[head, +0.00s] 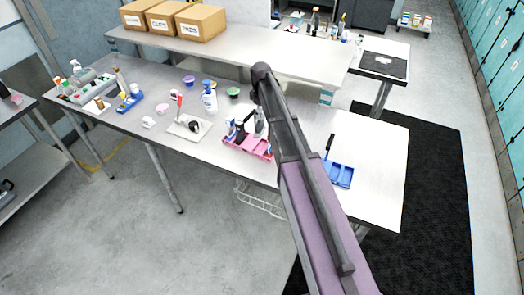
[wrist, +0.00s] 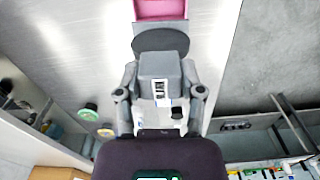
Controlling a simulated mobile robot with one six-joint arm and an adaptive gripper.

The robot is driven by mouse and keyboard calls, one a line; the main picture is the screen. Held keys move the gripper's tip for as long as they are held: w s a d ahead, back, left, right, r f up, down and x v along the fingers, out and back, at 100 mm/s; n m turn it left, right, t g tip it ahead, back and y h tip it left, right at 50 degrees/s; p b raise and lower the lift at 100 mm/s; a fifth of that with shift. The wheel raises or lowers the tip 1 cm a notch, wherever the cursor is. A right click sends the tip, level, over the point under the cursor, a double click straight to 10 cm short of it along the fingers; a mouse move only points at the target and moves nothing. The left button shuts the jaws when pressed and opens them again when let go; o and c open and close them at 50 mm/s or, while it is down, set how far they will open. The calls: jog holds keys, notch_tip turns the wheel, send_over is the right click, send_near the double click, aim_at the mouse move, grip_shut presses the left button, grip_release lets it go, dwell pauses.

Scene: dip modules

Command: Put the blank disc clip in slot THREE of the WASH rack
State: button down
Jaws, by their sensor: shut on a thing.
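The blank disc clip (wrist: 160,68) is a grey block with a "BLANK" label and a dark round disc at its far end. My gripper (wrist: 160,92) is shut on the block, one finger on each side. In the head view my gripper (head: 256,124) is partly hidden by my arm, above or beside a pink rack (head: 262,152). The pink rack also shows at the top of the wrist view (wrist: 160,9), just beyond the disc. I cannot tell whether disc and rack touch. The rack's label and slot numbers are not readable.
A blue rack (head: 340,178) with a dark upright piece stands to the right. Another blue rack (head: 130,103) stands at the left. A white tray (head: 183,131), a spray bottle (head: 209,97) and small coloured pots stand left of the pink rack. The table's right end is clear.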

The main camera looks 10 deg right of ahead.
aim_at(262, 132)
dwell(0.4)
notch_tip(262, 132, down, 6)
jog(key=b, duration=0.6)
jog(key=shift+f, duration=0.1)
jog(key=shift+f+b, duration=1.9)
jog(key=shift+b, duration=0.1)
jog(key=shift+d, duration=0.1)
jog(key=shift+f, duration=0.1)
jog(key=shift+c, duration=1.1)
grip_release()
